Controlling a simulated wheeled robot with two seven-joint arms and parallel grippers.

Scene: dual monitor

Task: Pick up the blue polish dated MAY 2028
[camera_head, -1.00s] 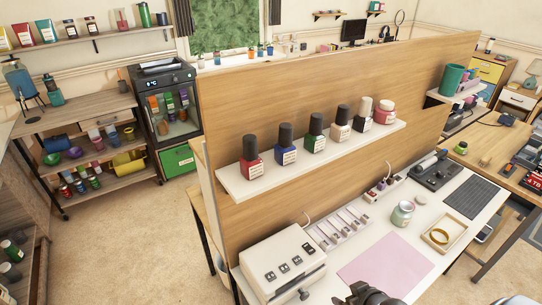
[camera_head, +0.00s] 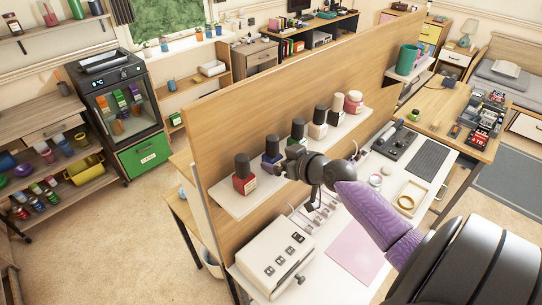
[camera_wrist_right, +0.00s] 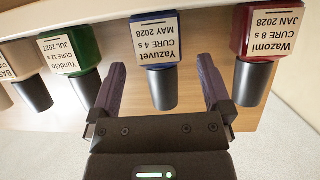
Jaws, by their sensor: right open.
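The blue polish (camera_head: 270,161) with a black cap stands on the white wall shelf (camera_head: 232,208), between a red bottle and a green bottle. In the right wrist view the blue polish (camera_wrist_right: 155,41) appears upside down, and its label reads Yazuvet, CURE 4 s, MAY 2028. My right gripper (camera_wrist_right: 161,66) is open, with one finger on each side of the black cap, and nothing is gripped. In the head view my right gripper (camera_head: 287,166) is at the shelf's front, partly covering the bottles. My left gripper is not in view.
The red polish (camera_wrist_right: 258,32), dated JAN 2028, and the green polish (camera_wrist_right: 70,50), dated JUL 2027, stand close on either side. Further bottles and a pink jar (camera_head: 353,102) share the shelf. A white machine (camera_head: 273,264) sits on the desk below.

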